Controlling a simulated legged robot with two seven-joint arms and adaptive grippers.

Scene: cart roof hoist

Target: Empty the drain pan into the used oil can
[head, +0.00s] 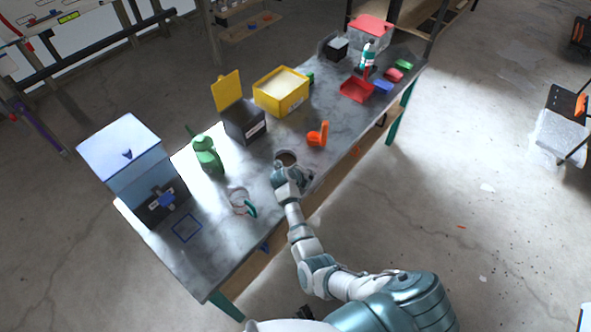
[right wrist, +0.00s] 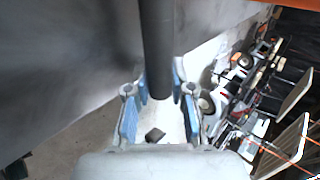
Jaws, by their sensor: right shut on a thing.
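My right gripper (head: 291,180) is over the front edge of the workbench, at a small round pan (head: 287,157) with a brownish inside, which looks like the drain pan. In the right wrist view, a dark round bar (right wrist: 156,50), seemingly its handle, runs between the blue-padded fingers (right wrist: 157,105), and the gripper is shut on it. My gripper partly hides the pan in the head view. A dark box with a raised yellow lid (head: 228,91) and a green spouted can (head: 207,153) stand behind and to the left. I cannot tell which is the used oil can. My left gripper is not in view.
A blue-white dispenser (head: 130,155) stands at the bench's left end, near a clear cup (head: 239,199). An orange object (head: 317,134) stands just right of the pan. A yellow bin (head: 281,91) and red tray (head: 356,89) are farther right. Bench top (head: 262,165) between them is bare.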

